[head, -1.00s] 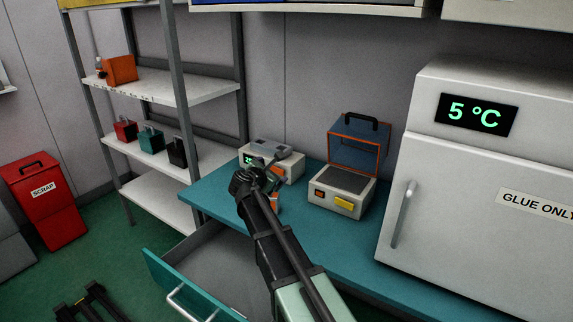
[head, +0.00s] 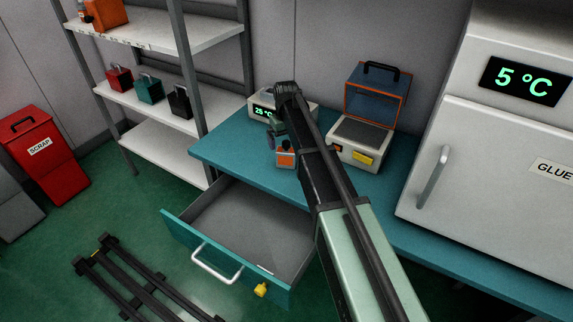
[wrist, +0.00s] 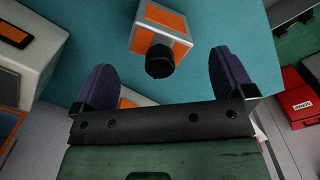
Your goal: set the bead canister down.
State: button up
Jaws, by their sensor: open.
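The bead canister seems to be the small white and orange box (head: 286,158) on the teal bench, left of my arm. In the wrist view the canister (wrist: 165,30) shows orange panels and a black round cap facing the camera. My gripper (wrist: 161,62) is open, its two purple fingers spread wide on either side of the cap line. The canister lies beyond the fingertips, and no contact shows. In the head view my gripper (head: 273,140) is small and partly hidden, just behind and left of the canister.
A device with a green display (head: 265,111) stands behind my gripper. An open case with a blue lid (head: 377,92) stands to the right. A drawer (head: 235,225) is pulled open below the bench. Shelves (head: 150,90) stand left; a white fridge (head: 480,160) stands right.

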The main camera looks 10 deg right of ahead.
aim_at(287, 150)
notch_tip(287, 150, down, 5)
jog(key=b, duration=0.5)
jog(key=shift+f, duration=0.2)
jog(key=shift+r, duration=0.25)
jog(key=c, duration=0.9)
jog(key=shift+r, duration=0.1)
jog(key=shift+c, duration=0.2)
